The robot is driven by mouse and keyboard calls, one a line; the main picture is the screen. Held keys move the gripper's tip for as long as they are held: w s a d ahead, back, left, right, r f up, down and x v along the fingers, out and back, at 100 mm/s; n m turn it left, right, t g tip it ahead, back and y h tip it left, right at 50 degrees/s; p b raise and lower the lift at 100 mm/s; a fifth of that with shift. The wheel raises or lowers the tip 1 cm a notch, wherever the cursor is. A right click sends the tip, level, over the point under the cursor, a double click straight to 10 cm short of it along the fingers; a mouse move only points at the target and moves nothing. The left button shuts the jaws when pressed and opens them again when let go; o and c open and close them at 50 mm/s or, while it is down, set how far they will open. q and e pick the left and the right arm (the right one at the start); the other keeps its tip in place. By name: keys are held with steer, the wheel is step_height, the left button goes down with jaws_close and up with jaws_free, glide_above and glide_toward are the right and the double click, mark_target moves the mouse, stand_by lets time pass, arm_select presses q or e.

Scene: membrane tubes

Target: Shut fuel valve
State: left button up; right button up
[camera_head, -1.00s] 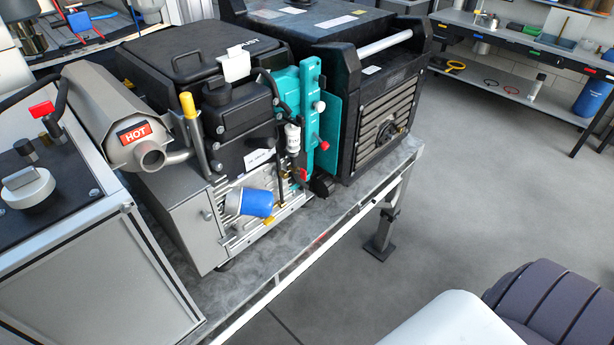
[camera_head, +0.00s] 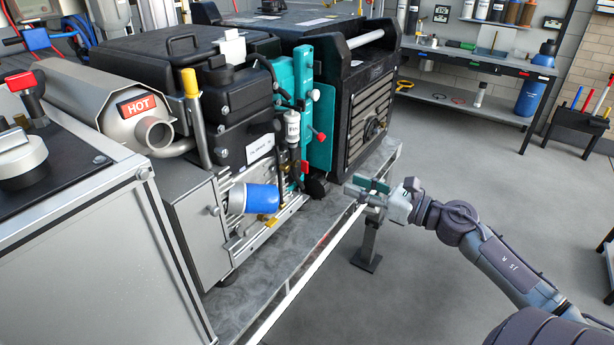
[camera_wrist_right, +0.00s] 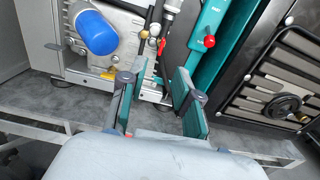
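The machine on the bench has a small red lever (camera_head: 305,167) low on its front, beside a white cylindrical filter (camera_head: 292,126). In the right wrist view the red lever (camera_wrist_right: 161,47) shows near small brass fittings; I cannot tell for sure that it is the fuel valve, or its position. A separate red knob (camera_head: 320,137) sits on the teal panel and also shows in the wrist view (camera_wrist_right: 210,42). My right gripper (camera_head: 366,189) is open and empty, in front of the bench edge and right of the lever. Its parted fingers (camera_wrist_right: 161,80) show in the wrist view. My left gripper is not in view.
A blue cylinder (camera_head: 262,198) sticks out from the machine's lower front. A pipe marked HOT (camera_head: 157,133) is at the left. A black slatted unit (camera_head: 372,95) stands right of the teal panel. Open floor (camera_head: 460,140) lies right of the bench.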

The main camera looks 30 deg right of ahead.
mark_target(302, 166)
steer(key=p+x, duration=0.3)
steer(key=x, duration=1)
steer(key=shift+w, duration=0.3)
steer(key=shift+d, duration=0.15)
jaws_close()
